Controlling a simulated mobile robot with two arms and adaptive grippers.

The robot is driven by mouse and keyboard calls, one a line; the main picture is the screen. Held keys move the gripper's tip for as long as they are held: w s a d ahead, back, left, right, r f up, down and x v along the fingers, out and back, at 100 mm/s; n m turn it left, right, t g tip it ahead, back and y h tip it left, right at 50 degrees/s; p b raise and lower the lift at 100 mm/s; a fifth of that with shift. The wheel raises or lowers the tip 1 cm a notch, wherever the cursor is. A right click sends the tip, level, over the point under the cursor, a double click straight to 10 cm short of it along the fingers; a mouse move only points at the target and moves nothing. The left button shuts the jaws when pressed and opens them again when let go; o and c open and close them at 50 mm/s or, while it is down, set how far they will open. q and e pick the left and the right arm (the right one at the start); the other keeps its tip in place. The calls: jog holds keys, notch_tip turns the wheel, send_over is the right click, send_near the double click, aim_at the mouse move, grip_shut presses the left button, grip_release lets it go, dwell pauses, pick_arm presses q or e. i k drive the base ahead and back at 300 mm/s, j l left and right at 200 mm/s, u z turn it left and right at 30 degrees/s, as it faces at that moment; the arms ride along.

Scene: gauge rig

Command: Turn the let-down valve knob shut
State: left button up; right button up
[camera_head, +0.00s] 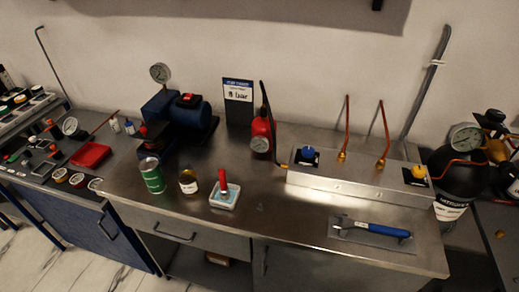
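A long metal manifold block (350,185) stands on the right half of the steel bench. A blue knob (308,155) sits on a dark square plate at its left end, and a yellow knob (417,172) sits on a dark plate at its right end. I see no readable label that tells which one is the let-down valve knob. Whether either knob is open or shut cannot be told. Two thin copper-coloured tubes (384,137) rise from the block between the knobs. Neither of my grippers is in view, and nothing touches the knobs.
A blue-handled tool (385,229) lies on a grey plate before the block. Left of it stand a red bottle with a gauge (261,136), a red-handled item on a white tray (223,197), a jar (188,182) and a green can (152,176). A black cylinder (450,180) stands right.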

aim_at(418, 171)
jog(key=z, duration=1.25)
